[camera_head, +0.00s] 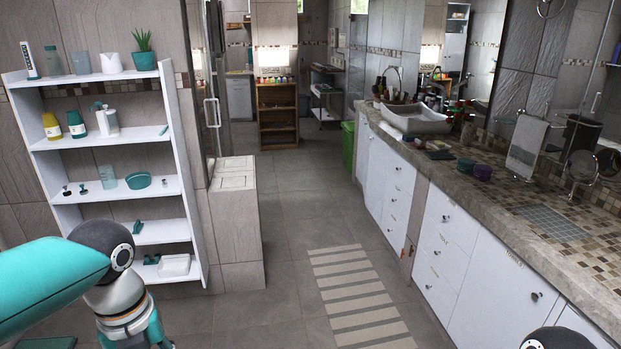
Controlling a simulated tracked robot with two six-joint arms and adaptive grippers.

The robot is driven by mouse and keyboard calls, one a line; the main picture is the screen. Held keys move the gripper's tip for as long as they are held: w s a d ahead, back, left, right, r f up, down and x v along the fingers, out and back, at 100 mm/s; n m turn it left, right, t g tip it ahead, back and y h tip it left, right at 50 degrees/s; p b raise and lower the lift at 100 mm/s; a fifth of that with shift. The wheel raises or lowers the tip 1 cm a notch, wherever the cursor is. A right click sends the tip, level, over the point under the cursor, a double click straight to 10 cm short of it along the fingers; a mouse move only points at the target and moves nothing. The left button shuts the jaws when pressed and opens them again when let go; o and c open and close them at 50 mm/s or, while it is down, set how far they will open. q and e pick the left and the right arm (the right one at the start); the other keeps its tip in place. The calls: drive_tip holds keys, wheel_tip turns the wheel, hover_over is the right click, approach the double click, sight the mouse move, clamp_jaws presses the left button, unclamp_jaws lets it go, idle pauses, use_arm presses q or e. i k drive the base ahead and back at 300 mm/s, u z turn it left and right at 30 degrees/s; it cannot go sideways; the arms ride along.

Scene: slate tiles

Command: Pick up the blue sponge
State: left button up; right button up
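I cannot make out a thing that is clearly a blue sponge. A teal oval item (138,180) lies on the middle level of the white shelf unit (199,235) at the left; it may be a sponge or a dish, I cannot tell. My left arm reaches in from the lower left, in front of the shelf's lower part, and hides some of it. Its gripper is not in view. Only a small part of my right arm shows at the bottom right edge, and its gripper is not in view.
The shelf also holds bottles (76,124), cups and a potted plant (144,52). The tiled floor between has a striped mat (355,291) and is otherwise clear.

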sight(410, 138)
drive_tip(key=i, duration=6.55)
drive_tip(key=z, duration=1.55)
drive_tip(key=i, duration=0.25)
drive_tip(key=z, duration=2.15)
